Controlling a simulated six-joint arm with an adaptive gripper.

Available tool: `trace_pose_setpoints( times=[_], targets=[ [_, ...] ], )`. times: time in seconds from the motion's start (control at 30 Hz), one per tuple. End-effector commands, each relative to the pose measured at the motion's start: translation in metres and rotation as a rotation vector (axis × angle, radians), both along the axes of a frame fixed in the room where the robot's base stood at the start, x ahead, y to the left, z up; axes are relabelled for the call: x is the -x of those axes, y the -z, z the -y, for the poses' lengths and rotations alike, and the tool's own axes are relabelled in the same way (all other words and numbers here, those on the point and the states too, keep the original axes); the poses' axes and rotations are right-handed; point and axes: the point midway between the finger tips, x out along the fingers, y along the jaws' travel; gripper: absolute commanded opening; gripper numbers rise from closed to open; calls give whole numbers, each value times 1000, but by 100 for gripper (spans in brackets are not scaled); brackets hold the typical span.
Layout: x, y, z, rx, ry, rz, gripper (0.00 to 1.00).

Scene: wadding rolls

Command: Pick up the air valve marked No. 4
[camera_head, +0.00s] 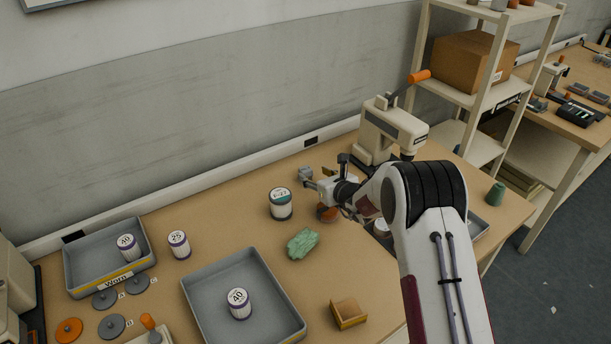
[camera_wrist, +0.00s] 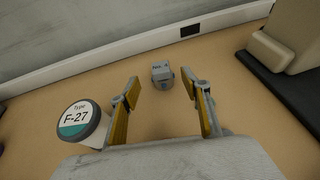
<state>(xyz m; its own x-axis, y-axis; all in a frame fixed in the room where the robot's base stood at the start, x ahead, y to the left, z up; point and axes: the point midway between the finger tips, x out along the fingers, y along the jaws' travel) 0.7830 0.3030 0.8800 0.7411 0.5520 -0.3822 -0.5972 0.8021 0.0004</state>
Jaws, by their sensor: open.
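A small grey block-like part, which looks like the air valve (camera_head: 305,174), stands on the table near the wall. In the wrist view the grey valve (camera_wrist: 161,72) sits ahead, roughly centred between the fingertips. A dark mark shows on its pale top, but I cannot read it surely. My gripper (camera_wrist: 160,88) is open and empty, with yellow pads on its inner faces. The valve is just beyond the fingertips, apart from them. In the head view my gripper (camera_head: 319,184) is low over the table, pointing left at the valve.
A canister labelled F-27 (camera_wrist: 84,124) stands close left of my gripper. A beige press (camera_head: 392,132) stands to the right.

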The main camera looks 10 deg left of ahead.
Motion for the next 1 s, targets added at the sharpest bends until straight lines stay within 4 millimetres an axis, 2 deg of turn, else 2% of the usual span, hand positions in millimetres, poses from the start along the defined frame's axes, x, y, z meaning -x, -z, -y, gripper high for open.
trace_pose_setpoints(
  times=[0.47,1.0],
  targets=[
    [-17,10,-13,0,0,0,47],
    [-19,12,-15,1,-1,0,47]
  ],
)
